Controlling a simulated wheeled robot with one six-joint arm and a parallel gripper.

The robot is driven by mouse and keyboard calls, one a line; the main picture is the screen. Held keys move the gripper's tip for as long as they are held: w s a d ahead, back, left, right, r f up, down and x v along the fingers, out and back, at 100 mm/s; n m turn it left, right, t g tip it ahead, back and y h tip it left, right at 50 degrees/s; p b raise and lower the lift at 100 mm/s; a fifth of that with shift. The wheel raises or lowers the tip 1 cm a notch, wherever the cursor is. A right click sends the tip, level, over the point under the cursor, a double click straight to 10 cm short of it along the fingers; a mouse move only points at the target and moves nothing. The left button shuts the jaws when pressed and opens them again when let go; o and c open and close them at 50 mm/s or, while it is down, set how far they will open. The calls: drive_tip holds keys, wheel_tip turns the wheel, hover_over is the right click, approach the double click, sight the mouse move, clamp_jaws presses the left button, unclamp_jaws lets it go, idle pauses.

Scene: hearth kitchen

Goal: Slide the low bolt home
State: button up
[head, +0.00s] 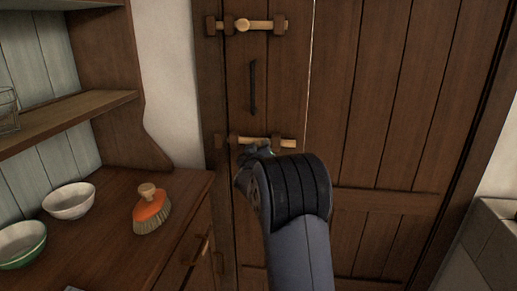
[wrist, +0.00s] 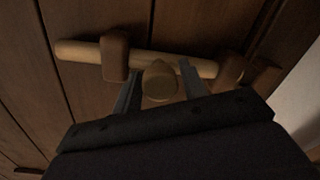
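The low bolt (head: 262,140) is a pale wooden rod lying level on the dark plank door; it also shows in the wrist view (wrist: 78,52). It runs through a dark wooden bracket (wrist: 116,56), and its other end is at the brackets (wrist: 236,68) toward the pale wall. How far it enters the last one is unclear. Its round knob (wrist: 160,82) sits between the two fingers of my gripper (wrist: 157,80). The fingers are open, with a gap visible on each side of the knob. In the head view my gripper (head: 256,150) is mostly hidden by my wrist.
An upper bolt (head: 262,24) with a knob and a dark handle (head: 253,86) are higher on the door (head: 375,100). A wooden counter (head: 105,240) at left holds a brush (head: 151,212) and bowls (head: 69,200). A pale block (head: 490,235) stands at right.

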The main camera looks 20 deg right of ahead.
sight(246, 142)
clamp_jaws()
drive_tip(key=shift+w+a+r+p, duration=0.15)
drive_tip(key=shift+a+p, duration=0.15)
drive_tip(key=shift+p, duration=0.1)
drive_tip(key=w+a+p, duration=0.1)
drive_tip(key=a+p, duration=0.1)
drive_tip(key=shift+w+a+r+p, duration=0.1)
drive_tip(key=shift+w+a+p, duration=0.2)
drive_tip(key=shift+w+p, duration=0.1)
drive_tip(key=shift+w+a+f, duration=0.2)
drive_tip(key=shift+w+a, duration=0.05)
drive_tip(key=shift+a, duration=0.2)
drive_tip(key=shift+o, duration=1.7)
unclamp_jaws()
drive_tip(key=shift+w+a, duration=0.1)
